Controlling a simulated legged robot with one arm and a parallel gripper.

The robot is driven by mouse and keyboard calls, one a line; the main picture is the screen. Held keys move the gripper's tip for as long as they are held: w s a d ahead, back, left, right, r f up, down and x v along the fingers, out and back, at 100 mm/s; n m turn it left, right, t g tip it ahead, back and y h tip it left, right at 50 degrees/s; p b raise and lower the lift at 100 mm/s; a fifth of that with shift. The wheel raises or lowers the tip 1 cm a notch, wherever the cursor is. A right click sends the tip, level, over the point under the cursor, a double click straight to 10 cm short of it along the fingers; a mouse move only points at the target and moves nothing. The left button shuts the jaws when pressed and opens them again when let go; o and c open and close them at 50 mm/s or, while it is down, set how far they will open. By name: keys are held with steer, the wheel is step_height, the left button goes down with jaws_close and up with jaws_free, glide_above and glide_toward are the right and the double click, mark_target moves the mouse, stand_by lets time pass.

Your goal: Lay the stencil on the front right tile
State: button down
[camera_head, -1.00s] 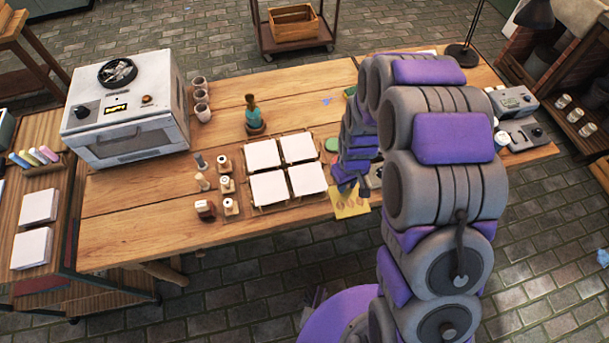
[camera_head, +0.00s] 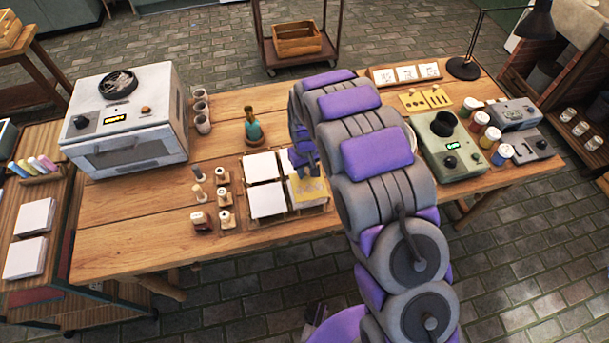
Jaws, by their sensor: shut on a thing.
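The yellow stencil (camera_head: 310,193) is over the front right tile (camera_head: 290,203) of the wooden tile rack (camera_head: 290,216). A strip of the white tile shows along its left edge. My gripper (camera_head: 306,172) is at the stencil's back edge and shut on it. I cannot tell whether the stencil touches the tile. The back left tile (camera_head: 262,166) and front left tile (camera_head: 267,200) are bare white. The back right tile is mostly hidden behind my gripper and arm.
The kiln (camera_head: 125,130) is at the far left. A green machine (camera_head: 447,150), paint jars (camera_head: 490,137) and flat yellow stencils (camera_head: 425,99) lie to the right.

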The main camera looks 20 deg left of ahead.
steer(key=f, duration=0.1)
steer(key=f+b, duration=0.1)
steer(key=f, duration=0.1)
steer(key=shift+a+f, duration=0.15)
steer(key=shift+a, duration=0.2)
steer(key=shift+a+f, duration=0.2)
steer(key=shift+f, duration=0.1)
steer(key=shift+a, duration=0.1)
steer(key=c, duration=1.2)
jaws_free()
steer(key=shift+c, duration=0.2)
steer(key=o, duration=0.3)
steer(key=shift+d+r, duration=0.15)
steer(key=shift+d, duration=0.3)
steer(key=shift+o, duration=0.2)
steer(key=shift+a, duration=0.15)
